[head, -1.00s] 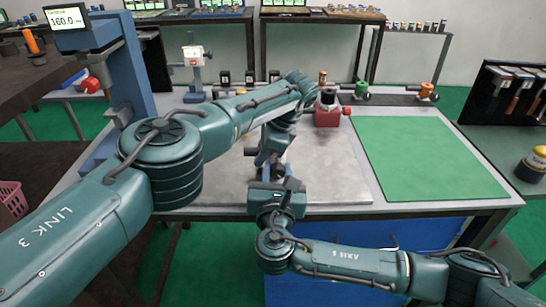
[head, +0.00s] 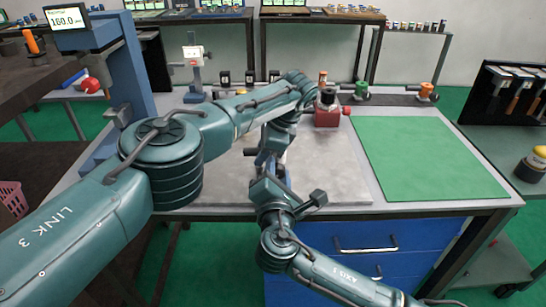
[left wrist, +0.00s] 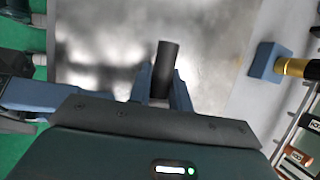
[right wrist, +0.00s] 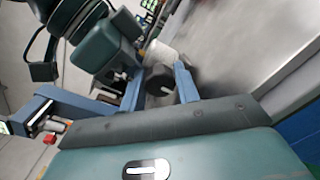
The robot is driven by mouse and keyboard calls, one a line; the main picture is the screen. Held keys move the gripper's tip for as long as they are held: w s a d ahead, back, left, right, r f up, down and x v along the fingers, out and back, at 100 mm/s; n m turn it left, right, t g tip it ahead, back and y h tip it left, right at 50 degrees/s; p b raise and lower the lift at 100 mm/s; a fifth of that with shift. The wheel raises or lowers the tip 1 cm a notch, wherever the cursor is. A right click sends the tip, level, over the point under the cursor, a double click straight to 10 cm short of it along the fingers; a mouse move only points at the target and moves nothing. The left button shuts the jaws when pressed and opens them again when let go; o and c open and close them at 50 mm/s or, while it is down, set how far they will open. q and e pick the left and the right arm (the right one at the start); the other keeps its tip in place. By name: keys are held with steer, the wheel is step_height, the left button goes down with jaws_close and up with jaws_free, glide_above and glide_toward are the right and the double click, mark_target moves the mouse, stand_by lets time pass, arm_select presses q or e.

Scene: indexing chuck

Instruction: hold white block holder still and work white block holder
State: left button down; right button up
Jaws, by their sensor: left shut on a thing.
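My left gripper (left wrist: 161,86) is shut on a dark cylinder (left wrist: 168,62), which stands up between its blue fingers above a grey metal plate. In the right wrist view, a pale whitish body (right wrist: 160,52) with a dark round end (right wrist: 160,82) lies at my right gripper (right wrist: 160,88); this looks like the white block holder. The right fingers are apart, on either side of the dark end, and I see no clear grip. In the head view both hands meet over the plate's near left part, and my arms hide most of the holder.
The grey metal plate (head: 335,185) covers the bench middle, with a green mat (head: 425,160) to its right. A red block fixture (head: 327,117) stands behind the plate. A white box on a blue post (head: 193,53) stands at the back left. Blue drawers (head: 350,265) are below.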

steer(key=o, duration=0.4)
steer(key=n, duration=0.4)
steer(key=shift+r+n, duration=0.15)
steer(key=shift+n, duration=0.15)
steer(key=n, duration=0.4)
steer(key=s, duration=1.2)
steer(key=s+a+r+m+g+y, duration=0.2)
steer(key=s+a+m+y, duration=0.1)
steer(key=a+m+y, duration=0.3)
steer(key=s+a+r+m+g+y, duration=0.2)
steer(key=s+a+r+m+y, duration=0.1)
steer(key=a+m+y, duration=0.3)
steer(key=s+a+r+m+g+y, duration=0.3)
steer(key=s+a+m+y, duration=0.1)
steer(key=a+m+y, duration=0.2)
steer(key=shift+s+r+m+y, duration=0.15)
steer(key=shift+m+y, duration=0.15)
steer(key=shift+y, duration=0.3)
steer(key=shift+s+f+m+y, duration=0.15)
steer(key=shift+m+y, duration=0.15)
steer(key=shift+y, duration=0.3)
